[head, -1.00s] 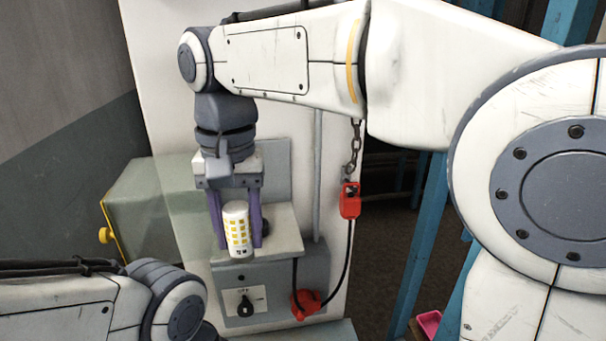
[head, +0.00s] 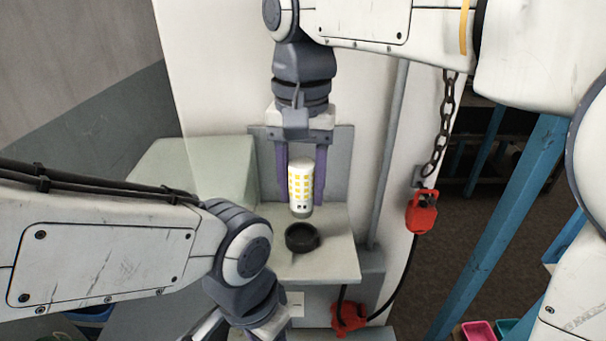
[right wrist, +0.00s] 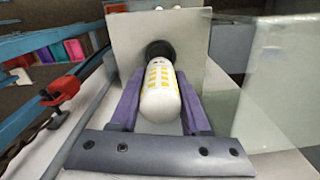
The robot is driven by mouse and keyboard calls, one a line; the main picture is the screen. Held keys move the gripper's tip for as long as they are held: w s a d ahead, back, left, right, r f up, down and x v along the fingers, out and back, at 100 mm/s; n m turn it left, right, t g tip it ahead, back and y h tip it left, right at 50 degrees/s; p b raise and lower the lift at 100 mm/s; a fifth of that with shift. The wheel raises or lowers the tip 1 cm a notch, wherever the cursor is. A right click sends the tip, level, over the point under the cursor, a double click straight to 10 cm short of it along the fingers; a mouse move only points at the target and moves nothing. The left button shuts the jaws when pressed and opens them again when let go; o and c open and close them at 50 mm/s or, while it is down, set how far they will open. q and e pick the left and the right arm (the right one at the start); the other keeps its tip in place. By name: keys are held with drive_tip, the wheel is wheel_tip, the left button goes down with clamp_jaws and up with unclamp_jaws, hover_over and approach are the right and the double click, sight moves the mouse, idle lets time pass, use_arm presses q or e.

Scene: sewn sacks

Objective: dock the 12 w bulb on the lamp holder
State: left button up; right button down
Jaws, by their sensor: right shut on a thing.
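The bulb (head: 301,187) is a white cylinder with yellow squares; the dark marking near its lower end is too small to read. My right gripper (head: 300,190) is shut on it, with a purple finger on each side. It hangs roughly upright above the lamp holder (head: 302,237), a black round socket on a grey bracket, with a small gap visible. In the right wrist view the bulb (right wrist: 161,98) lies between the fingers, its far end overlapping the dark holder (right wrist: 160,50). My left forearm and wrist show at lower left; the left fingers are out of frame.
The grey bracket (head: 335,260) stands against a white panel. A grey-green box (head: 205,170) is left of it. A red padlock-like piece (head: 422,212) hangs on a chain (head: 440,130) at right, with a black cable down to a red piece (head: 349,316). A blue post (head: 500,220) stands farther right.

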sight(301, 211)
wheel_tip(301, 211, down, 5)
drive_tip(key=b, duration=0.4)
drive_tip(key=shift+w, duration=0.1)
drive_tip(key=shift+r+p, duration=0.1)
drive_tip(key=shift+p, duration=0.2)
idle(0.9)
drive_tip(key=shift+f+b, duration=0.45)
drive_tip(key=shift+f, duration=0.15)
drive_tip(key=c, duration=0.7)
unclamp_jaws()
drive_tip(key=shift+o, duration=0.2)
